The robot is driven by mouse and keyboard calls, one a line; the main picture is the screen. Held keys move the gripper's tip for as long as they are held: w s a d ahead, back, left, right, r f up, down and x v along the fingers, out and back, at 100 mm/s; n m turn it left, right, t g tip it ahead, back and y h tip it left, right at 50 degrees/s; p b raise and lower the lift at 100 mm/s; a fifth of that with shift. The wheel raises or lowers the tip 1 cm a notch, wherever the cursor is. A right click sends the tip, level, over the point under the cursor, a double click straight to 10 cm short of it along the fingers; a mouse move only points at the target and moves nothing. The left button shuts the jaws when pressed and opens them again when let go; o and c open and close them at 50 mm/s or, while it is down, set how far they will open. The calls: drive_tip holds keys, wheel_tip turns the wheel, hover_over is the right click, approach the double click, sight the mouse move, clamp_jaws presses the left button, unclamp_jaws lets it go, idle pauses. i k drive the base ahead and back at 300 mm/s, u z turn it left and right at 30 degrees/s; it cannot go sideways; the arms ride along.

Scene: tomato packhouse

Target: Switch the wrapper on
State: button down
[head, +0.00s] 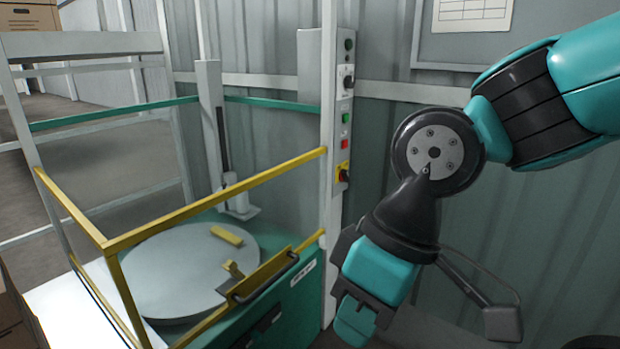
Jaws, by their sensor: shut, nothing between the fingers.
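The wrapper has a round grey turntable (185,275) on a green base, behind a yellow guard rail (215,198). Its narrow control panel (346,98) stands upright on a pale post right of the rail. From top to bottom it carries a dark green button (348,44), a black knob (348,82), a green button (346,118), a red button (345,144) and a red-and-yellow switch (343,172). I cannot tell the switch's position. My gripper (356,316) is shut and empty, pointing down, below and slightly right of the panel, apart from the switch.
A mast (210,120) rises behind the turntable. Cardboard boxes (28,14) sit on a rack at top left. A corrugated wall (570,225) with a paper sheet (472,14) stands behind my arm.

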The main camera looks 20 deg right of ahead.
sight(344, 176)
drive_tip(key=u, duration=0.15)
drive_tip(key=i, duration=0.75)
drive_tip(key=z, duration=0.8)
drive_tip(key=i, duration=0.5)
drive_tip(key=z, duration=0.6)
